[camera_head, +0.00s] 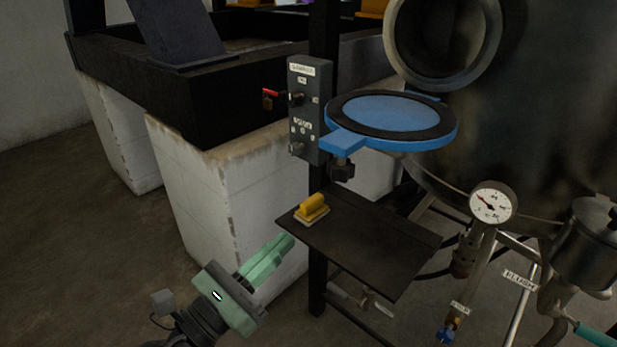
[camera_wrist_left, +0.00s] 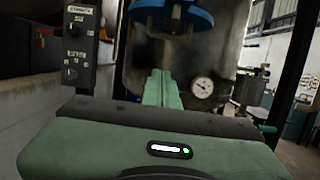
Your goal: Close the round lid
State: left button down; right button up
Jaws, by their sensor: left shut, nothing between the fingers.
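The round lid (camera_head: 390,118) is a blue disc with a dark ring on its upper face. It lies roughly level, swung out in front of the steel tank, below and apart from the tank's round opening (camera_head: 487,62). A blue arm (camera_head: 343,141) with a black knob (camera_head: 342,170) under it is at its left side. The left wrist view shows the lid's blue underside (camera_wrist_left: 186,12) at the top. My left gripper (camera_head: 290,239) is shut and empty, low and left of the lid, apart from it. Its closed green fingers (camera_wrist_left: 158,74) also show in the left wrist view. My right gripper is not in view.
A grey control box (camera_head: 310,110) on a black post stands left of the lid. Below the lid is a dark shelf (camera_head: 375,245) with a yellow-handled tool (camera_head: 312,207). A gauge (camera_head: 492,203) and pipes are at right. Open floor lies at lower left.

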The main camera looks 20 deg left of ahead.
pick_arm(q)
jog(key=w+d+r+p, duration=0.3)
jog(key=w+r+p, duration=0.3)
jog(key=w+p, duration=0.2)
jog(key=shift+w+d+r, duration=0.15)
jog(key=shift+w+r, duration=0.05)
jog(key=shift+w, duration=0.25)
